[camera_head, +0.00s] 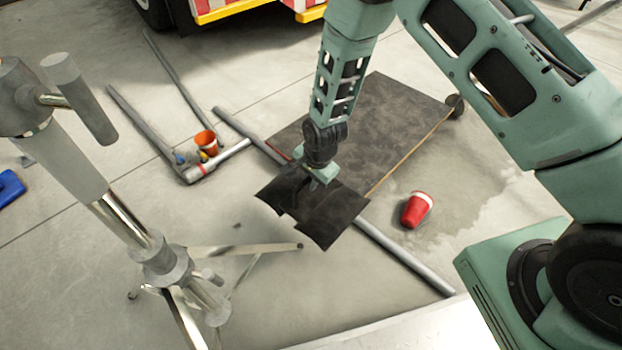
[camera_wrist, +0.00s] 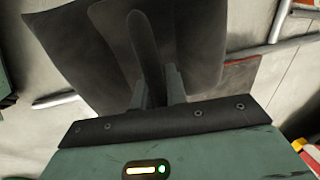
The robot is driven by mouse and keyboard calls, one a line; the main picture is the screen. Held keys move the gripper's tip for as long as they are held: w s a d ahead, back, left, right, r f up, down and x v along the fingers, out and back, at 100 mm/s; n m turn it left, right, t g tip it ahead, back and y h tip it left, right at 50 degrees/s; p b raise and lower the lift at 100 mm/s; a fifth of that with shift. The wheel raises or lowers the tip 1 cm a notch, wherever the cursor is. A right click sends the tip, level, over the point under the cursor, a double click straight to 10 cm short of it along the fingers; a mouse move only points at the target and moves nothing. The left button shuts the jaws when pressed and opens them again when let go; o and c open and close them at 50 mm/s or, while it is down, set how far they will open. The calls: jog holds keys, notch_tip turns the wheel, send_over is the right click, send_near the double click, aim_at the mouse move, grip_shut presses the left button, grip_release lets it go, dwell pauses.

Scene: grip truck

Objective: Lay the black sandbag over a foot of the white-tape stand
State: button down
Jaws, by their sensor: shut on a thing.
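The black sandbag (camera_head: 330,217) hangs in two flaps from my gripper (camera_head: 320,178), which is shut on its handle strap. The wrist view shows the strap (camera_wrist: 148,50) between the fingers and the bag's dark panels (camera_wrist: 85,50) beyond. A metal stand (camera_head: 105,205) rises at the left of the head view, with a pale band on its column that may be white tape. One foot (camera_head: 245,249) points right, and its tip appears just left of the bag's lower edge. The bag's height above the floor is hard to judge.
A dark board (camera_head: 375,125) lies behind the bag. A red cup (camera_head: 416,210) lies to the right, and an orange cup (camera_head: 205,143) with small items stands near grey pipes (camera_head: 150,130). A long pipe (camera_head: 410,258) runs under the bag. A truck (camera_head: 240,8) is at the back.

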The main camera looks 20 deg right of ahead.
jog(key=shift+w+f+b, duration=0.15)
jog(key=shift+f+b, duration=4.1)
jog(key=shift+f, duration=0.6)
notch_tip(320, 180, down, 6)
jog(key=b, duration=0.3)
jog(key=shift+f, duration=0.2)
jog(key=c, duration=1.3)
grip_release()
notch_tip(320, 180, up, 17)
jog(key=p, duration=0.9)
send_over(316, 196)
jog(key=s, duration=0.1)
jog(key=shift+d, duration=0.4)
